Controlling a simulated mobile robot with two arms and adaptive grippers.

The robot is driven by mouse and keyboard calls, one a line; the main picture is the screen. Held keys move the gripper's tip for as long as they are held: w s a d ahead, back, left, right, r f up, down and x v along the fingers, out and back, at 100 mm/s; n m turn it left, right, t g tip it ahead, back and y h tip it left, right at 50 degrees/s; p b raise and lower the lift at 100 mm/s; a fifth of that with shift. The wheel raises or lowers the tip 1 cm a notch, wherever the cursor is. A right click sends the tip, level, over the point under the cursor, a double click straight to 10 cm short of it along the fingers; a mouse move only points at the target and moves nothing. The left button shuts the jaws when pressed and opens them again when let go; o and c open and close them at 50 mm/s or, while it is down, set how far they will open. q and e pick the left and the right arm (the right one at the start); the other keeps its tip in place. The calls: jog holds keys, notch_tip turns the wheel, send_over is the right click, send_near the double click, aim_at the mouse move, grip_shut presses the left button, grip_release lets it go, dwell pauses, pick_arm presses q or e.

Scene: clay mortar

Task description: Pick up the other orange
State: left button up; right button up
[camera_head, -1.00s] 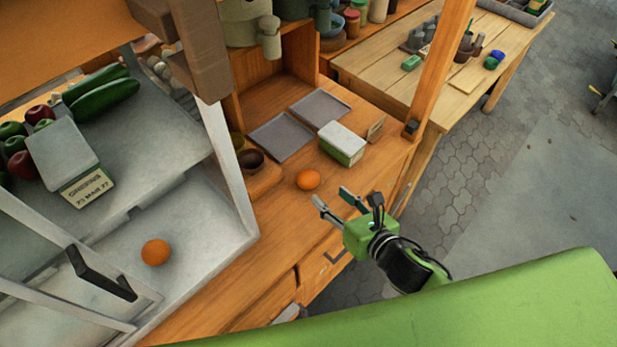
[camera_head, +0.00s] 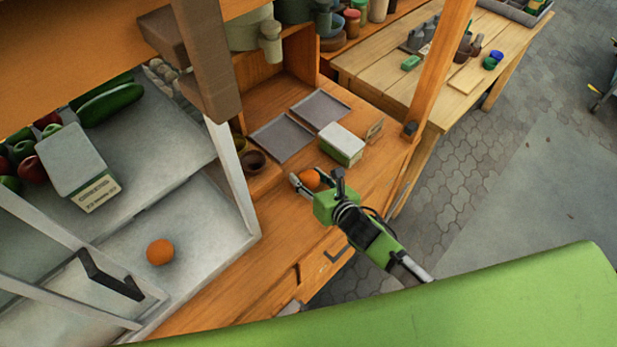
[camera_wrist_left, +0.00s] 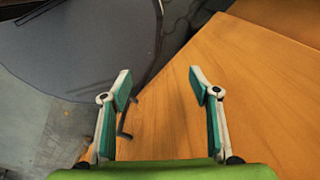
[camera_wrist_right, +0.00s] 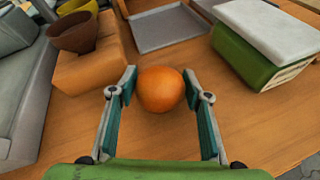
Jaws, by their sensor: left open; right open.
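One orange (camera_head: 309,178) lies on the wooden counter, partly hidden by my right gripper (camera_head: 316,181) in the head view. In the right wrist view this orange (camera_wrist_right: 161,89) sits between the tips of my open right gripper (camera_wrist_right: 160,84), with the fingers on either side of it. Whether they touch it I cannot tell. Another orange (camera_head: 160,252) lies on the grey shelf of the white-framed case at left. My left gripper (camera_wrist_left: 158,86) is open and empty over wood and dark floor in its wrist view; it is not in the head view.
A green and white box (camera_head: 342,143) and two grey trays (camera_head: 281,136) lie behind the orange. Small bowls (camera_wrist_right: 73,32) stand on a wooden block to the left. A wooden post (camera_head: 440,70) rises at the right. A scale (camera_head: 78,165) and vegetables are in the case.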

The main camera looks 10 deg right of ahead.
jog(key=c, duration=0.8)
jog(key=shift+c, duration=0.2)
